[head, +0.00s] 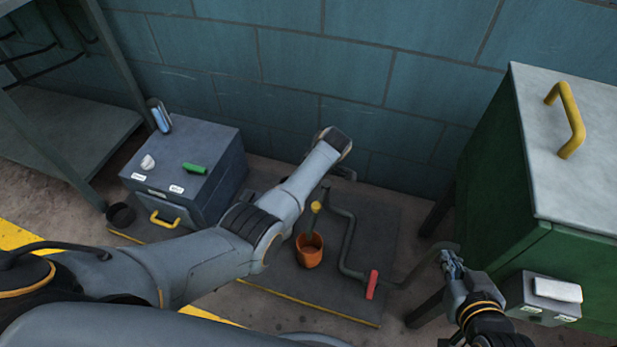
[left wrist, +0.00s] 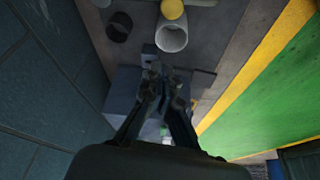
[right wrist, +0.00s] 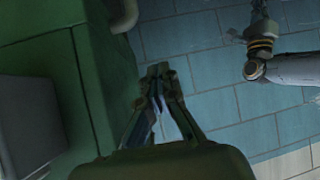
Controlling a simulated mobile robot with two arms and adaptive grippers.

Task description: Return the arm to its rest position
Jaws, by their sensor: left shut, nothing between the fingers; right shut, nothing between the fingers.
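My left arm reaches in from the left of the head view, over the floor plate, with its far end in front of the teal wall. My right gripper (head: 450,262) is at the lower right of the head view, beside the green cabinet (head: 490,170) and right of the red-handled crank (head: 371,284). In the right wrist view the gripper (right wrist: 160,75) is shut and empty, with the teal wall beyond it.
An orange pot (head: 309,252) with a yellow-topped rod stands on the dark floor plate (head: 320,295). A grey switch box (head: 545,298) is close to my right gripper.

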